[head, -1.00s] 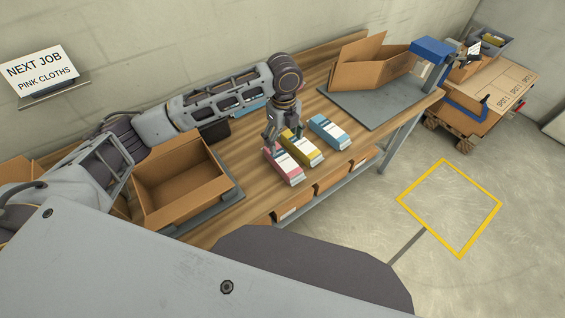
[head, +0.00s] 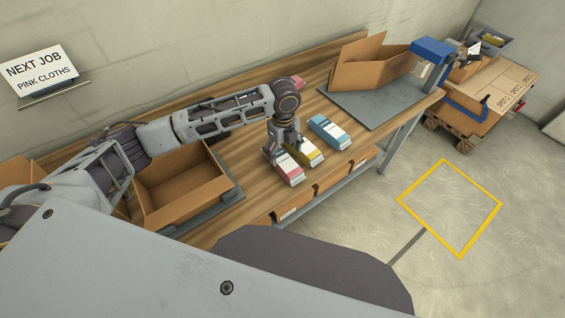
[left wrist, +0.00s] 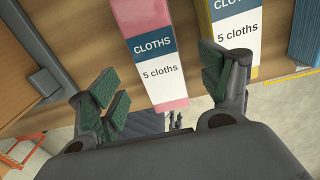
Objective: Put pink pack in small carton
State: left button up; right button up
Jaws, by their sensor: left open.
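The pink pack (head: 290,173) lies on the wooden table, nearest of three packs in a row. Its white label with "5 cloths" (left wrist: 155,72) shows in the left wrist view. My left gripper (head: 281,156) is open, pointing down at the far end of the pink pack. In the left wrist view the pack lies between its two fingers, one over bare wood and the other by the yellow pack (head: 308,153). I cannot tell if they touch. An open brown carton (head: 185,206) stands empty at the left under my arm. My right gripper is not in view.
A blue pack (head: 328,131) lies beyond the yellow one. Another open carton (head: 372,72) stands on a grey plate (head: 375,108) at the far end. A sign (head: 38,70) reads "NEXT JOB PINK CLOTHS". Brown bins sit under the table's front edge.

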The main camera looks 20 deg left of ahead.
aim_at(283, 158)
pick_arm(q)
jog(key=shift+a+f, duration=0.15)
jog(key=shift+f, duration=2.35)
jog(key=c, duration=1.2)
jog(key=shift+r, duration=0.15)
jog(key=shift+r, duration=4.9)
